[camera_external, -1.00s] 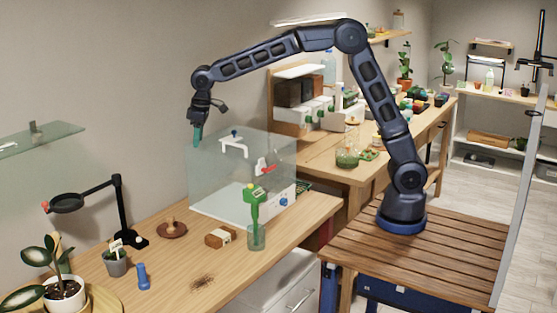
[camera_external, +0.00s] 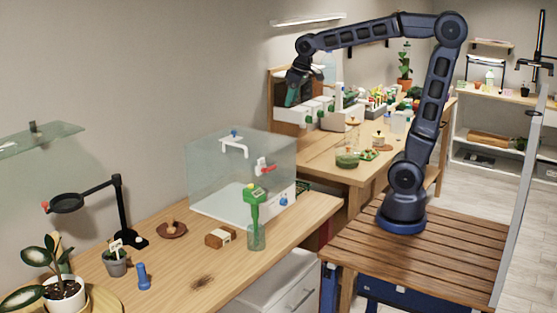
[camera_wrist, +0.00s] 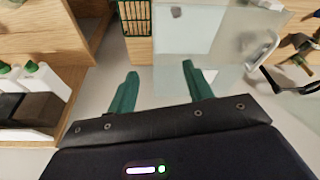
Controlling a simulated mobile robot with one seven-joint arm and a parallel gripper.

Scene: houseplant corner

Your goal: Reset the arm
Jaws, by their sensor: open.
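My gripper (camera_external: 291,97) hangs from the raised arm in the external view, above and behind the right side of the clear box, with its teal fingers pointing down. In the wrist view the two teal fingers (camera_wrist: 158,92) stand well apart with nothing between them. The gripper is open and empty, and its fingers touch nothing that I can see.
The clear box (camera_external: 215,165) with a white handle stands on the near wooden table (camera_external: 165,270). A green-headed tool in a glass (camera_external: 257,235), a brown block (camera_external: 220,237), a blue bottle (camera_external: 143,277) and potted plants stand there. A second table (camera_external: 325,160) holds white containers and jars.

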